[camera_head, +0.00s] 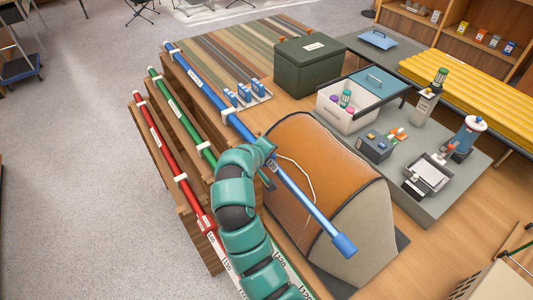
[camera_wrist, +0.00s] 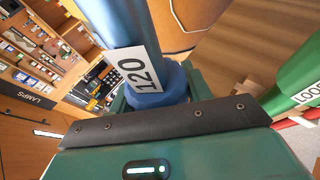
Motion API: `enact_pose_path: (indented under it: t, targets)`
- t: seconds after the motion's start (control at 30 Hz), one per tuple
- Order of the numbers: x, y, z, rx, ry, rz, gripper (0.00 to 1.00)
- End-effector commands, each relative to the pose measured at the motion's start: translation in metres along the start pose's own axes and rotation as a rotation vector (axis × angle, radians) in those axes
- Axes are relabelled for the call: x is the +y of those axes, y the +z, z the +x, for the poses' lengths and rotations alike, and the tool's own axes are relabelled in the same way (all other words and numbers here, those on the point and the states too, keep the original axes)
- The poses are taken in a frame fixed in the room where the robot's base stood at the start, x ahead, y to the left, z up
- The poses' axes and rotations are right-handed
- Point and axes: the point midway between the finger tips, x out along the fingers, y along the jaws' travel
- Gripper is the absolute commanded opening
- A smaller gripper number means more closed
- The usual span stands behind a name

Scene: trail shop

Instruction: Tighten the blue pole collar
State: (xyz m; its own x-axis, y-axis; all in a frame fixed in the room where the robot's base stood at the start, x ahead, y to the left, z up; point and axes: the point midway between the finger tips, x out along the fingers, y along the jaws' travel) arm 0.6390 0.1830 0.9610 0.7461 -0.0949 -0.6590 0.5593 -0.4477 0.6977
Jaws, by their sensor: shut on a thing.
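The blue pole (camera_head: 208,91) runs slantwise across wooden supports, its lower end past the orange tent. My gripper (camera_head: 267,163) is at the pole beside the tent and is shut on the blue collar. The collar is mostly hidden by my gripper in the head view. The jaw tips are partly hidden in the wrist view.
A green pole (camera_head: 178,113) and a red pole (camera_head: 160,138) lie parallel to the left. A green part (camera_wrist: 296,82) with a cut-off label starting LOO is close at right in the wrist view. The orange tent (camera_head: 325,165) stands close beside my gripper.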

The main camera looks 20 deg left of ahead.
Motion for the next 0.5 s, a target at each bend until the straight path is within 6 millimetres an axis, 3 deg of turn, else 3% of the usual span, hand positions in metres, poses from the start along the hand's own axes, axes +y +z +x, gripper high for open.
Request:
enact_pose_path:
  t: [0.33, 0.37, 0.43, 0.5]
  targets:
    - [-0.0004, 0.0000, 0.0001, 0.000, -0.003, 0.002, 0.25]
    - [-0.0003, 0.0000, 0.0001, 0.000, -0.003, 0.002, 0.52]
    - [-0.0003, 0.0001, 0.0001, 0.000, -0.003, 0.001, 0.66]
    - [-0.0003, 0.0001, 0.0001, -0.001, -0.003, 0.001, 0.70]
